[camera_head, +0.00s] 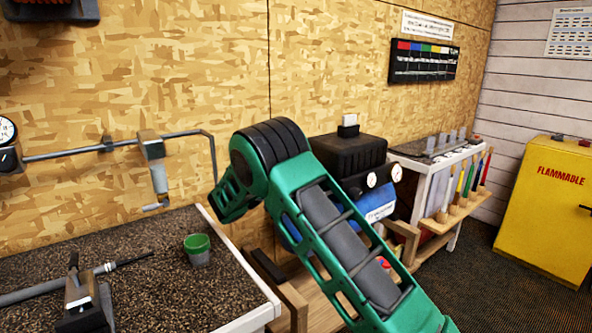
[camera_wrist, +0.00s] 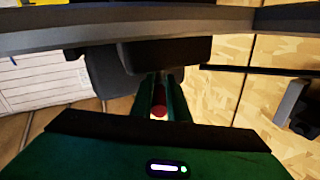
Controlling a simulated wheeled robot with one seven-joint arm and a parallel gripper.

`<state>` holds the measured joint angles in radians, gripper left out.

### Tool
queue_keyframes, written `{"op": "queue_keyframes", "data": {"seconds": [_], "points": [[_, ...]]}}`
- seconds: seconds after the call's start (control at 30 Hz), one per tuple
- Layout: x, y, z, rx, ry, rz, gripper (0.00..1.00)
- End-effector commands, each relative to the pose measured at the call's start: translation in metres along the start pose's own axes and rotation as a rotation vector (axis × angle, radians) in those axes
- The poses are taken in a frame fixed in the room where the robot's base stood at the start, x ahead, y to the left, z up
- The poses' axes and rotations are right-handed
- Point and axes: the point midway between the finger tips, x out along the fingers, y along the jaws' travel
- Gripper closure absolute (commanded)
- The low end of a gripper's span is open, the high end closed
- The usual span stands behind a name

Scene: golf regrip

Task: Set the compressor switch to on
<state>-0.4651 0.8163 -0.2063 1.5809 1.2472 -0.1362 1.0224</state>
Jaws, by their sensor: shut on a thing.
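The compressor (camera_head: 372,200) stands beyond my arm in the head view. It has a black top, a blue body with a white label and two round gauges, and my green arm covers part of it. My gripper (camera_wrist: 160,88) shows in the wrist view, its two green fingers close together on a small red knob (camera_wrist: 159,108). A dark box (camera_wrist: 165,55) sits just beyond the fingertips. The red knob looks like the compressor switch, but its on or off position cannot be read.
A speckled bench (camera_head: 150,255) at left holds a green-topped cup (camera_head: 198,248) and a vise (camera_head: 84,300). A white-framed bench with a tool rack (camera_head: 462,205) stands right of the compressor. A yellow flammables cabinet (camera_head: 550,215) is at far right, with open floor before it.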

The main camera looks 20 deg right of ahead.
Motion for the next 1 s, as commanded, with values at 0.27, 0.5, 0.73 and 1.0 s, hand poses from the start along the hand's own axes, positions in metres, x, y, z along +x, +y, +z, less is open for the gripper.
{"op": "queue_keyframes", "data": {"seconds": [0.27,0.5,0.73,1.0], "points": [[0.003,-0.002,-0.004,0.007,0.005,-0.006,0.68],[0.001,-0.002,-0.003,0.005,0.003,-0.006,0.68],[0.002,-0.008,-0.025,0.009,0.004,-0.006,0.68],[-0.030,-0.025,-0.059,0.008,0.002,-0.010,0.68]]}}
